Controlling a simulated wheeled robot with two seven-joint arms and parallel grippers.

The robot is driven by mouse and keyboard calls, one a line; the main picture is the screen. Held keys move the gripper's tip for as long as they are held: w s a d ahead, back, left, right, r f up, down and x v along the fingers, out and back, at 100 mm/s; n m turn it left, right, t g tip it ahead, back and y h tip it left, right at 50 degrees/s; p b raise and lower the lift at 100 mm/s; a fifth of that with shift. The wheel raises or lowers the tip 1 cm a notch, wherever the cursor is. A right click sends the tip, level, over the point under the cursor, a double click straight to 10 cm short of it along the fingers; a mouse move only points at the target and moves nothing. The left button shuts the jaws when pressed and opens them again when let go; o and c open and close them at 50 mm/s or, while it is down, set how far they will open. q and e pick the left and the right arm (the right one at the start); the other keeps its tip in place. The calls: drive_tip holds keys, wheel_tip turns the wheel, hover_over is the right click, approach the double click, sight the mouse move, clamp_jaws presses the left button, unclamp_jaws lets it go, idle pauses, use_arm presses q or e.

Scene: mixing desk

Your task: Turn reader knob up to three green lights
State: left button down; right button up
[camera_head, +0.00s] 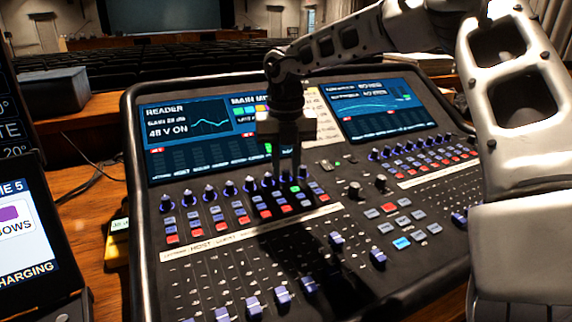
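The mixing desk (330,225) fills the middle of the view. A row of dark knobs with blue-violet bases, such as this knob (210,192), runs below its left screen. My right gripper (287,172) points down over the right part of this row. Its two fingertips are close together at knob height and hide the knob there; whether they touch it is unclear. The left screen (190,125) reads "READER", "GAIN 28 dB" and "48 V ON". Small green lights (294,187) show near the fingertips. Which knob is the reader's cannot be read. My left gripper is out of view.
A right screen (380,105) and a paper sheet partly behind my gripper are on the desk. Faders (282,295) stand in front. A tablet (30,235) and a yellow-marked object (117,245) are at left. My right arm covers the right side.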

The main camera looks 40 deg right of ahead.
sight(286, 170)
wheel_tip(286, 170, up, 16)
drive_tip(key=p, duration=0.1)
idle(0.4)
idle(0.5)
